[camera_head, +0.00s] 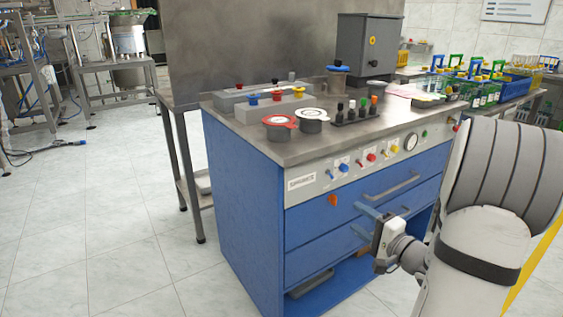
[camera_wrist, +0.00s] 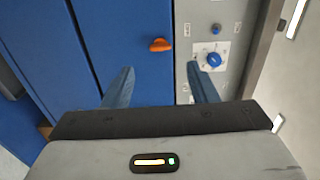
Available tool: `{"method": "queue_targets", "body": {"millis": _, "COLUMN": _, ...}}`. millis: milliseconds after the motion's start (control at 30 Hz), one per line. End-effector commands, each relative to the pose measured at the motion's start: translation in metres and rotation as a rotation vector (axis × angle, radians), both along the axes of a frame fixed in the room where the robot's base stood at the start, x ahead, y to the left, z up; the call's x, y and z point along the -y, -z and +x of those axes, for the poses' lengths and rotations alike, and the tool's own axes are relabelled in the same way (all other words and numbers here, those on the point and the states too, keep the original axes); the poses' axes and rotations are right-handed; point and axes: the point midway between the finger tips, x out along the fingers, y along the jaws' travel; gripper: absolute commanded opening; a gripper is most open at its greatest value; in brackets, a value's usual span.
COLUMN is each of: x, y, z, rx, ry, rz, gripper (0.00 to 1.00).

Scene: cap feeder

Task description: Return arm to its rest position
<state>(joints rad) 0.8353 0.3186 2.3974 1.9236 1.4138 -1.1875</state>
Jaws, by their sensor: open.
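My gripper (camera_head: 371,221) is in front of the blue cabinet (camera_head: 240,215), near its drawer fronts, at the right of the head view. In the wrist view its two blue-grey fingers (camera_wrist: 161,88) are apart with nothing between them. Beyond them are the blue drawer fronts (camera_wrist: 110,35), an orange knob (camera_wrist: 160,45) and the grey control panel (camera_wrist: 218,20) with a blue knob (camera_wrist: 213,60). The gripper looks apart from the cabinet, but the exact gap is hard to tell. My arm fills the right side of the head view.
The cabinet's worktop (camera_head: 315,150) holds a red-lidded pot (camera_head: 279,127), a white-lidded pot (camera_head: 312,120) and a dark rack of several coloured plugs (camera_head: 357,112). Drawer handles (camera_head: 391,186) stick out near my gripper.

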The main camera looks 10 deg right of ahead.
Motion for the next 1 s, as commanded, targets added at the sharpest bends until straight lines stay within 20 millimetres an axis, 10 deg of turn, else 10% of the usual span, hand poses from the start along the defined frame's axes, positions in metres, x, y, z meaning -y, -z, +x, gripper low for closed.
{"method": "queue_targets", "body": {"millis": 267, "x": -0.085, "y": -0.066, "z": -0.01, "rx": -0.127, "ry": -0.283, "rz": -0.044, "gripper": 0.53}}
{"method": "queue_targets", "body": {"millis": 600, "x": -0.211, "y": -0.158, "z": -0.095, "rx": -0.51, "ry": -0.779, "rz": -0.348, "gripper": 0.53}}
{"method": "queue_targets", "body": {"millis": 1000, "x": -0.216, "y": -0.269, "z": -0.177, "rx": -0.799, "ry": -0.91, "rz": -1.01, "gripper": 0.53}}
